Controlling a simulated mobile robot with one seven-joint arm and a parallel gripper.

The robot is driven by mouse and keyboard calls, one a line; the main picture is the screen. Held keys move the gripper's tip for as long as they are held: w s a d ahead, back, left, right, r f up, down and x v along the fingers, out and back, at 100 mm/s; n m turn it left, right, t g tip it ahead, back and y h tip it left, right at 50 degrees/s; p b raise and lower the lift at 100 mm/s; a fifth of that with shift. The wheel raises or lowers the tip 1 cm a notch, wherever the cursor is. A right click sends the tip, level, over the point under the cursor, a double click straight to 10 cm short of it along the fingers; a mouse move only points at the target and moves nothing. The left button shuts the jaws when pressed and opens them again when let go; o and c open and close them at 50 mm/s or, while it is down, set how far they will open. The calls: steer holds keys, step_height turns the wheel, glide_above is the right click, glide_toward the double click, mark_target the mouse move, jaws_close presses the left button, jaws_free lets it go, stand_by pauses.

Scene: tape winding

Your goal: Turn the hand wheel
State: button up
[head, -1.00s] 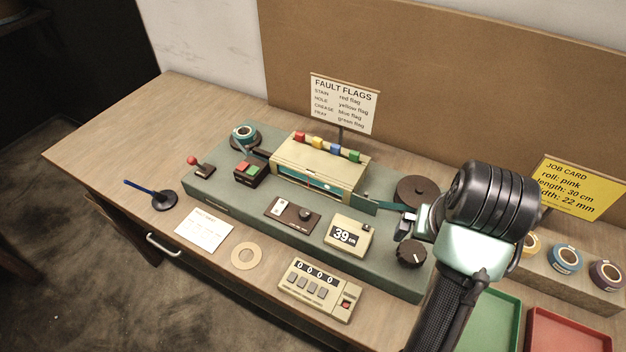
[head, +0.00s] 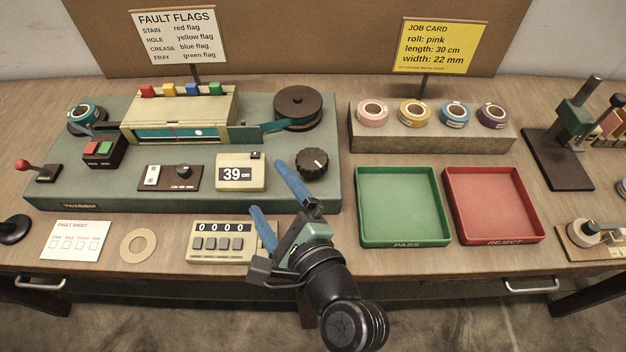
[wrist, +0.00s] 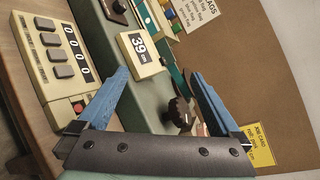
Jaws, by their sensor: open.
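The hand wheel appears to be the black ridged knob (head: 312,162) with a pale mark, at the right front of the green machine base (head: 110,187). In the wrist view my gripper (wrist: 157,76) points toward the length display (wrist: 143,52). The display (head: 240,172) reads 39 cm.
A brown reel (head: 299,108) with teal tape stands behind the knob. A counter (head: 222,242) reading zeros lies near my fingers. A green tray (head: 403,205) and a red tray (head: 493,204) are to the right. Tape rolls (head: 414,113) stand on a block behind them.

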mark_target(310, 173)
steer(key=s+d+f+m+t+h+b, duration=0.1)
steer(key=d+m, duration=0.1)
steer(key=m, duration=0.2)
steer(key=s+d+f+m+t+h+b, duration=0.1)
steer(key=s+d+m+h, duration=0.1)
steer(key=m, duration=0.3)
steer(key=s+d+f+m+t+h+b, duration=0.1)
steer(key=d+m+t, duration=0.1)
steer(key=d+m, duration=0.2)
steer(key=shift+s+d+m, duration=0.15)
steer(key=shift+s+m, duration=0.2)
steer(key=shift+m, duration=0.05)
steer(key=shift+w+h, duration=0.2)
steer(key=shift+h, duration=0.2)
steer(key=w, duration=0.4)
steer(key=w+a+p, duration=0.1)
steer(key=w, duration=0.3)
steer(key=w+a+p, duration=0.1)
steer(key=w, duration=0.3)
steer(key=shift+w, duration=0.2)
steer(key=shift+c, duration=0.3)
steer(key=c, duration=1.3)
steer(key=shift+p, duration=0.3)
steer(key=m+h+p, duration=0.1)
steer(key=p, duration=0.1)
steer(key=shift+a+r+p, duration=0.1)
steer(key=shift+r+p, duration=0.1)
steer(key=shift+p, duration=0.15)
